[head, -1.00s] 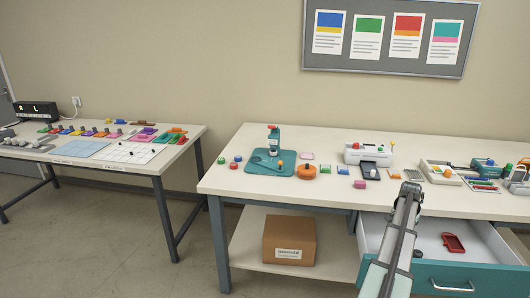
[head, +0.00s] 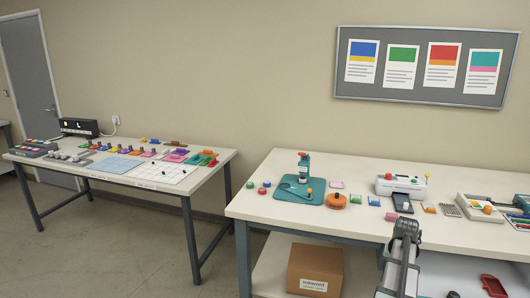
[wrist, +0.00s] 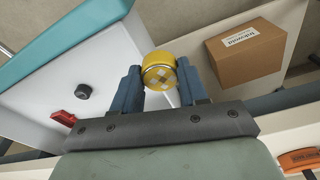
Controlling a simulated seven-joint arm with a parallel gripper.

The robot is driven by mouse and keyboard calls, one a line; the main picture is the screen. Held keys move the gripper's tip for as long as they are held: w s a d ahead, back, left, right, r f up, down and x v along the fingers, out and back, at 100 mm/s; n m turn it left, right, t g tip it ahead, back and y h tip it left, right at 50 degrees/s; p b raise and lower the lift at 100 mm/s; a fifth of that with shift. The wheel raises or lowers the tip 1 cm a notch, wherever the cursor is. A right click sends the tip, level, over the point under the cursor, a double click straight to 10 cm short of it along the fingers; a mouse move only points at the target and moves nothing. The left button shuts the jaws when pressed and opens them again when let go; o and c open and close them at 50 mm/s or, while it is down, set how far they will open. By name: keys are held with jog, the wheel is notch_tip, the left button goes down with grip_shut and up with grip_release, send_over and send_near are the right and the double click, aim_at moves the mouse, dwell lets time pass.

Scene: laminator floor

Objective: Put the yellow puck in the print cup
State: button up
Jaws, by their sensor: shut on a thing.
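The yellow puck (wrist: 159,73) shows in the wrist view with pale square marks on its face. My gripper (wrist: 158,66) is shut on it, one dark blue finger on each side. The puck is held above the open drawer. In the head view my arm rises at the lower right, and neither the fingers nor the held puck can be made out there. I cannot pick out the print cup for certain in either view.
The open drawer (wrist: 67,84) holds a red tray (head: 493,286) and a dark round piece (wrist: 84,92). A cardboard box (head: 315,270) stands on the shelf below. The bench carries a teal press (head: 299,190), an orange round pot (head: 336,201) and a white machine (head: 400,186). Another table (head: 140,170) is left.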

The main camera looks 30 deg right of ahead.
jog(key=w+a+r+n, duration=0.25)
jog(key=w+a, duration=0.65)
jog(key=a, duration=0.5)
jog(key=w+a+r+n, duration=0.1)
jog(key=w+a+n, duration=0.2)
jog(key=w+a, duration=0.8)
jog(key=w+a+r+n, duration=0.1)
jog(key=w+a+n, duration=0.1)
jog(key=a, duration=1.4)
jog(key=w+a+r+n+y, duration=0.1)
jog(key=w+a+n, duration=0.2)
jog(key=a, duration=1.4)
jog(key=shift+w+a+r+n+t, duration=0.3)
jog(key=shift+w+n, duration=0.05)
jog(key=shift+n, duration=0.3)
jog(key=shift+d, duration=0.15)
